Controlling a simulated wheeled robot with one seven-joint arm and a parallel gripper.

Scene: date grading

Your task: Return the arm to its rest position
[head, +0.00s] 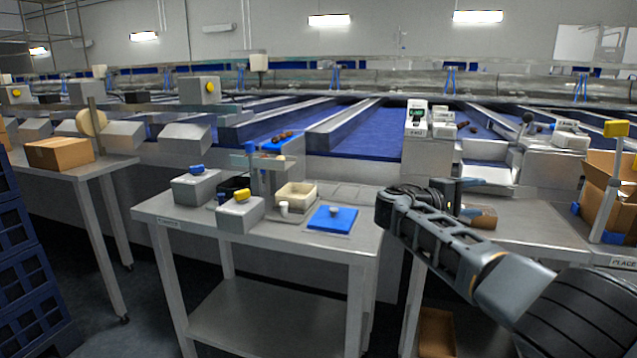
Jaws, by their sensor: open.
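My gripper (455,198) is at the end of my arm, which reaches in from the lower right of the head view.
The middle table bears grey boxes (240,214), a cream tray (297,195) and a blue pad (333,219). A digital readout unit (416,117) stands behind my gripper. An open carton (606,190) stands at right. Blue crates (30,270) are stacked at left; blue belts (375,135) lie behind.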

